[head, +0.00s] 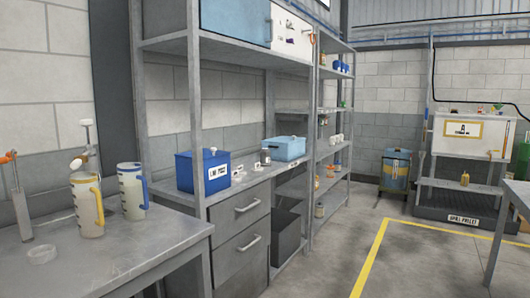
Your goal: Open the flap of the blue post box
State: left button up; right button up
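The blue post box (187,171) is a dark blue box with a white label on its front. It stands on the grey shelf-bench, left of centre in the head view, partly behind a grey upright post. A small pale knob (213,150) shows at its top edge. The box is too small in view to tell how its flap sits. Neither of my grippers is in view.
A light blue case (290,148) stands right of the box, with small items between. Drawers (240,209) lie below. A grey table (107,254) with measuring jugs (88,205) fills the near left. The floor (335,258) right of the shelving is clear.

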aim_at(208, 154)
jog(key=z, duration=1.3)
jog(key=i, duration=0.4)
jog(key=u, duration=0.5)
jog(key=i, duration=2.15)
jog(key=u, duration=1.75)
jog(key=i, duration=1)
jog(key=u, duration=0.95)
